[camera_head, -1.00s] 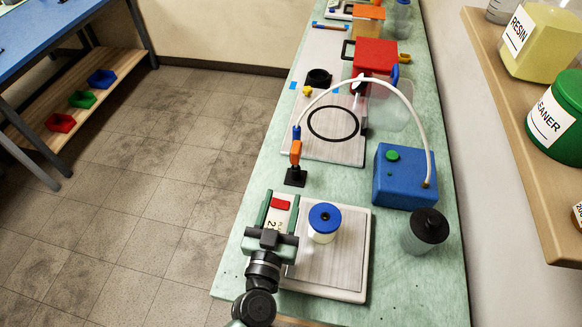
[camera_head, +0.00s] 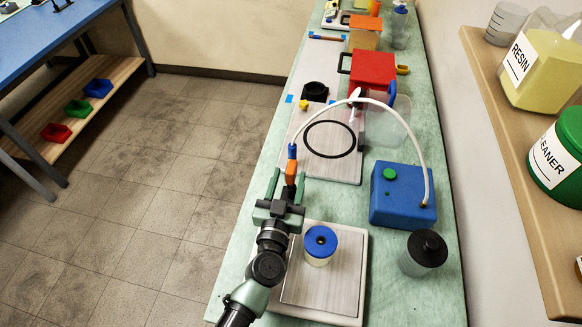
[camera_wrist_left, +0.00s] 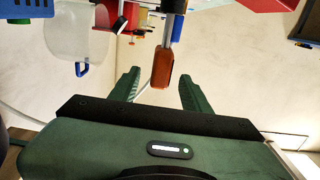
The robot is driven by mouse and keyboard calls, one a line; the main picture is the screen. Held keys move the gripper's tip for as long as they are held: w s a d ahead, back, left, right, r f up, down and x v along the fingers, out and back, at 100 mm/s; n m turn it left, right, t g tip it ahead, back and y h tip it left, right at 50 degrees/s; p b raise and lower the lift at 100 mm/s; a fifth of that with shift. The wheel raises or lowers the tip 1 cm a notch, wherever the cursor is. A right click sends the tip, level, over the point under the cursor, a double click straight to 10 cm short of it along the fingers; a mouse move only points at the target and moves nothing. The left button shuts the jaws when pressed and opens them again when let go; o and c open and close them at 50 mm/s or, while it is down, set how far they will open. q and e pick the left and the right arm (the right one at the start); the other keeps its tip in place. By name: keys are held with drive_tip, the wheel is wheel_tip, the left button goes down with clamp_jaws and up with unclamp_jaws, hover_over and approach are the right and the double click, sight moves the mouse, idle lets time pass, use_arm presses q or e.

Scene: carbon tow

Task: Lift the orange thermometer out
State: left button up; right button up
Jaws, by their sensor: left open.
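I cannot pick out a thermometer with certainty. A smaller orange item (camera_head: 375,8) is at the far end, too small to identify. My left gripper (camera_head: 287,184) is open, its green fingers pointing away along the bench, close to the near orange piece. In the left wrist view the orange piece (camera_wrist_left: 162,68) appears between the open fingers (camera_wrist_left: 158,85); no contact shows. My right gripper is not in view.
A blue box (camera_head: 402,197) with a green button feeds the hose. A blue-capped jar (camera_head: 319,245) stands on a pale plate (camera_head: 340,290) beside my arm. A black-lidded jar (camera_head: 426,250) is at right. A red box (camera_head: 373,68) and clear container (camera_head: 385,125) stand farther back.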

use_arm(q)
drive_tip(key=shift+w+d, duration=0.2)
drive_tip(key=shift+w, duration=0.7)
drive_tip(key=shift+w+d, duration=0.15)
drive_tip(key=shift+w, duration=0.7)
clamp_jaws()
drive_tip(key=shift+r+p, duration=3.85)
drive_tip(key=shift+p, duration=0.4)
